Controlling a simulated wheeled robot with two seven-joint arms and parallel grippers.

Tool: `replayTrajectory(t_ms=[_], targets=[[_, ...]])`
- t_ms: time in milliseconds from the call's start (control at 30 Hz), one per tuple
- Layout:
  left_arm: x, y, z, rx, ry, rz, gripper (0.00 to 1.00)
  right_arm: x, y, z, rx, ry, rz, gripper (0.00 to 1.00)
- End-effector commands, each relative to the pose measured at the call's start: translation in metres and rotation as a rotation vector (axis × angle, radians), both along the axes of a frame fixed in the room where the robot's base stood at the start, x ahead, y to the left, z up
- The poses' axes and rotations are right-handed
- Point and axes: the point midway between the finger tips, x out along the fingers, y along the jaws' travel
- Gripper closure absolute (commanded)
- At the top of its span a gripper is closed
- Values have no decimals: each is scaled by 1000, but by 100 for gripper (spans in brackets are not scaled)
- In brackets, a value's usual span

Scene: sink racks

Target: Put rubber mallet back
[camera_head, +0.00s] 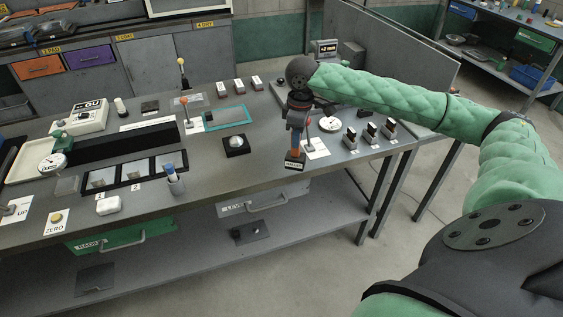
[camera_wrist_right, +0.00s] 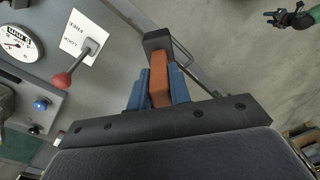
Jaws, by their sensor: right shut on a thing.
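My right gripper (camera_head: 296,136) is over the front edge of the grey workbench, its blue fingers shut on the orange handle of the rubber mallet (camera_head: 293,153). In the right wrist view the orange handle (camera_wrist_right: 160,82) stands between the two blue fingers (camera_wrist_right: 158,95). A black block (camera_head: 295,163) with a white label is at the handle's far end; it also shows in the wrist view (camera_wrist_right: 157,41). I cannot tell whether this block is the mallet's head or a holder. My left gripper (camera_wrist_right: 272,17) appears only small, at the wrist view's top right.
A red-knobbed lever (camera_wrist_right: 76,65) on a lettered card stands beside the right gripper. A round dial (camera_head: 330,124) and several small black-and-white blocks (camera_head: 370,133) are to the right. A black square button base (camera_head: 236,145) is to the left. Open floor lies before the bench.

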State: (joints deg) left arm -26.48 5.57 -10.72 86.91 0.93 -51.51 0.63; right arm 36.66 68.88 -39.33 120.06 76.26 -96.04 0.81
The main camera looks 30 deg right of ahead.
Motion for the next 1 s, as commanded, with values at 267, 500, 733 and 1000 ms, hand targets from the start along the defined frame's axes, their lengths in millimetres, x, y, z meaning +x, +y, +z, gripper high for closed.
replayTrajectory(t_ms=[267, 500, 733, 1000], targets=[[-8, -7, 8, -8, 13, 4, 51, -9, -44, 38, 2, -29, 186, 100], [-8, -15, 5, -17, 5, 6, 51, 2, -46, 39, 7, -33, 219, 100], [-13, 1, -29, 1, -11, -2, 51, 36, -36, 19, 7, -33, 219, 100], [-29, 16, -63, 13, -36, -11, 51, 79, -24, -7, 7, -33, 218, 100]])
